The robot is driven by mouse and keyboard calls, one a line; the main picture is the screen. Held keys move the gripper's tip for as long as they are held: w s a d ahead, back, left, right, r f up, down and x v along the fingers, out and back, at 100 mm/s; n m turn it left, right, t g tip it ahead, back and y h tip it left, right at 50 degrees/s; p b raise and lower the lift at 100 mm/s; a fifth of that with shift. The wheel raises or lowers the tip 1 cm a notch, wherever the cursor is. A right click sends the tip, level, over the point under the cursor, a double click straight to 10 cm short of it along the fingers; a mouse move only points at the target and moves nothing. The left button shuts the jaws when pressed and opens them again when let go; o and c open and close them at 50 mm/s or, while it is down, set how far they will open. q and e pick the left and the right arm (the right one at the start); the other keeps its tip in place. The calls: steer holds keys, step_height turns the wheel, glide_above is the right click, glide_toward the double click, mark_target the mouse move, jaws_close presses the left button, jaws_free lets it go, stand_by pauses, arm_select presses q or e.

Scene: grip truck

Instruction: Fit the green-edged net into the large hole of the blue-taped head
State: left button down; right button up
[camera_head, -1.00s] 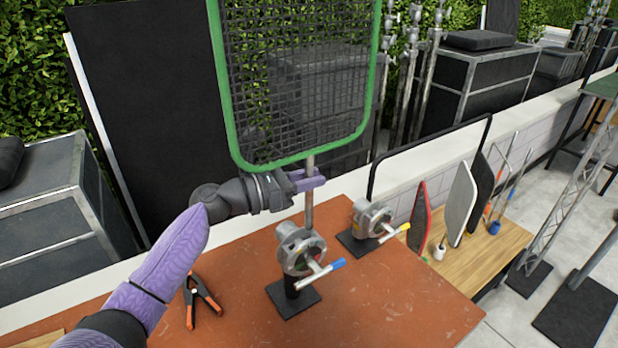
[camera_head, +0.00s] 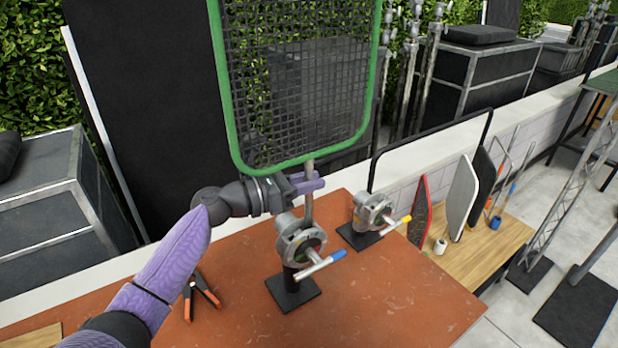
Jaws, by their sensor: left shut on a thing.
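The green-edged net (camera_head: 229,120) is a black mesh in a green frame with a grey metal stem, upright at the top centre; its top is cut off by the picture edge. My left gripper (camera_head: 308,184) is shut on the net's stem below the frame. The blue-taped head (camera_head: 302,241) is a round grey clamp with a blue-tipped handle on a black stand, just below my gripper. The stem's lower end reaches down behind or at the top of this head; I cannot tell whether it is in the hole. My right gripper is not in view.
A second head (camera_head: 371,212) with a yellow-tipped handle stands behind right on the red-brown table (camera_head: 390,300). An orange-tipped clamp (camera_head: 203,291) lies near my left forearm. Red-, white- and black-faced panels stand on a wooden table at right. The front right tabletop is clear.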

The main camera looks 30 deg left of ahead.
mark_target(309, 205)
arm_select(q)
steer(key=shift+f, duration=0.4)
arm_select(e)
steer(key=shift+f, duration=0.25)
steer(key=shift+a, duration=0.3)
arm_select(q)
steer(key=shift+f, duration=0.2)
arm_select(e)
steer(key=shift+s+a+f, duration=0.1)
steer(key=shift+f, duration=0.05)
arm_select(q)
steer(key=shift+f+b, duration=1.3)
steer(key=shift+f, duration=0.55)
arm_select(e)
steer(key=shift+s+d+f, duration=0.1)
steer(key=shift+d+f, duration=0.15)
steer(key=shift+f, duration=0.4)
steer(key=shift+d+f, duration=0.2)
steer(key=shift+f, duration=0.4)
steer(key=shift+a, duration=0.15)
arm_select(q)
steer(key=shift+f+b, duration=0.25)
steer(key=shift+b, duration=0.1)
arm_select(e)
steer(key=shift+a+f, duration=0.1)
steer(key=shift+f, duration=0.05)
